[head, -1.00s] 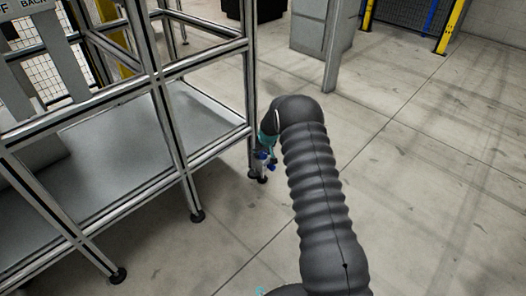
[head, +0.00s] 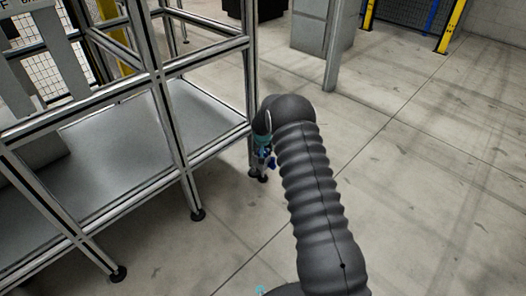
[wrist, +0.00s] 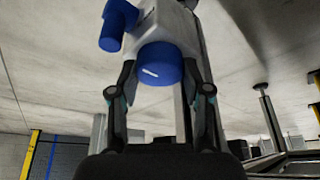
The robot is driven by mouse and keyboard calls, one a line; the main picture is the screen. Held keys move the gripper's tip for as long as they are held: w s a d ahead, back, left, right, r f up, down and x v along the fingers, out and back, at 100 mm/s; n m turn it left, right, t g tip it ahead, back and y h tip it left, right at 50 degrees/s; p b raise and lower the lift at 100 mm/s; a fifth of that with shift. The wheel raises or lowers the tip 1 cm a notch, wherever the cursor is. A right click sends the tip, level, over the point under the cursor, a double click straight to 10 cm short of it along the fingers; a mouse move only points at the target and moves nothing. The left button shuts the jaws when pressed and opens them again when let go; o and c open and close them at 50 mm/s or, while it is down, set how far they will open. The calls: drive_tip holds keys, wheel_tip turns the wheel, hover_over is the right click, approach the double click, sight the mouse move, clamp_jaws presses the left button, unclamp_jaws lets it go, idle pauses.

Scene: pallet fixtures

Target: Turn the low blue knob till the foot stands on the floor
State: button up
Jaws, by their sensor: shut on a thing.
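In the wrist view, which is upside down with the floor at the top, my gripper (wrist: 159,80) has one finger on each side of a blue knob (wrist: 160,64) with a short white mark. The knob sits on a white body (wrist: 172,28) at the frame's leg. A second blue knob (wrist: 112,32) sticks out to one side, outside the fingers. In the head view my gripper (head: 263,146) is low at the frame's corner leg, partly hidden by my arm. The side knob (head: 271,162) shows there, above a dark foot (head: 259,177). Any gap under the foot cannot be made out.
The metal frame (head: 180,150) with its grey lower shelf (head: 110,165) stands left of my arm. Other dark feet (head: 197,215) stand under it. A grey cabinet (head: 318,35) is behind. The floor to the right is clear.

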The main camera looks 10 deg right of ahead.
drive_tip(key=o, duration=1.2)
drive_tip(key=shift+c, duration=0.2)
drive_tip(key=shift+r+n, duration=0.1)
drive_tip(key=shift+n, duration=0.3)
